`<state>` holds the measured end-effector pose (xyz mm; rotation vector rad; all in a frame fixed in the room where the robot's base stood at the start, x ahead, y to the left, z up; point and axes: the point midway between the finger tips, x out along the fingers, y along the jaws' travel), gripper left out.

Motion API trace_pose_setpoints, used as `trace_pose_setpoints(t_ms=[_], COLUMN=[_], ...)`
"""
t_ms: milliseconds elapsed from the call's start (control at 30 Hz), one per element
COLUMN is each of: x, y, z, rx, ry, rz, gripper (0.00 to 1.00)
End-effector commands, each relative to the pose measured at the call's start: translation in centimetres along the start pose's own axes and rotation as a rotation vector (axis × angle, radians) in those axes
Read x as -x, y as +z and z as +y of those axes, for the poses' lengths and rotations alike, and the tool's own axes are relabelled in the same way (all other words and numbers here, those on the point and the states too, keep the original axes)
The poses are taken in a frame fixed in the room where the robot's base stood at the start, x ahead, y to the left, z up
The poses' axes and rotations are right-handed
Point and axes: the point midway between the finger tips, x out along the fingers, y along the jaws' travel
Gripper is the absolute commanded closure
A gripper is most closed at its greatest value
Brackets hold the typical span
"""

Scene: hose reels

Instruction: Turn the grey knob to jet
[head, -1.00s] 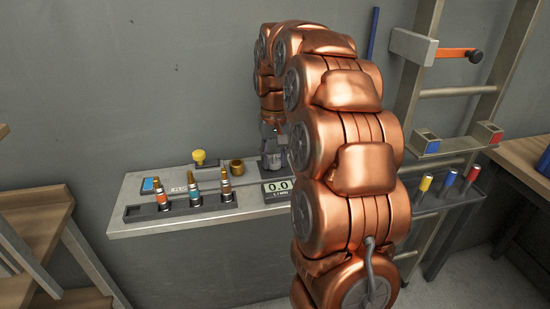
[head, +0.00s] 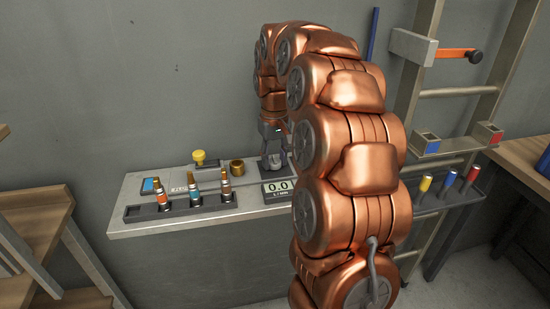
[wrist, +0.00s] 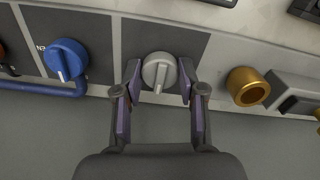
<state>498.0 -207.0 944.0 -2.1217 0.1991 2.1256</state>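The grey knob (wrist: 160,71) is in the wrist view, on a dark square panel (wrist: 193,38). Its white pointer mark points towards the bottom of the picture, slightly left. My gripper (wrist: 160,82) has one finger on each side of the knob, with narrow gaps visible between fingers and knob. It is open around the knob; I cannot tell whether the fingertips are level with it. In the head view my gripper (head: 273,160) is at the bench's back right, over the dark panel, and the knob is mostly hidden between the fingers. No "jet" label is readable.
A blue knob (wrist: 66,60) with a blue pipe (wrist: 50,90) is left in the wrist view; a brass fitting (wrist: 247,86) is right. On the bench (head: 125,222) stand a yellow knob (head: 199,156), a rack of nozzles (head: 180,210) and a flow display (head: 278,189).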

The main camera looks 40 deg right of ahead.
Motion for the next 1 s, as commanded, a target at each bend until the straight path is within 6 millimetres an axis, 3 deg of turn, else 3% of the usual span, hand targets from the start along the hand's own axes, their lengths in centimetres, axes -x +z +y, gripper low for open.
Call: trace_pose_setpoints(t_ms=[200, 567, 1000], x=[0.0, 0.3, 5.7], y=[0.0, 0.0, -0.1], z=[0.0, 0.0, 0.0], rx=[-0.001, -0.001, -0.002], ry=[0.0, 0.0, 0.0], rz=[0.001, 0.002, 0.005], gripper=[0.36, 0.36, 0.36])
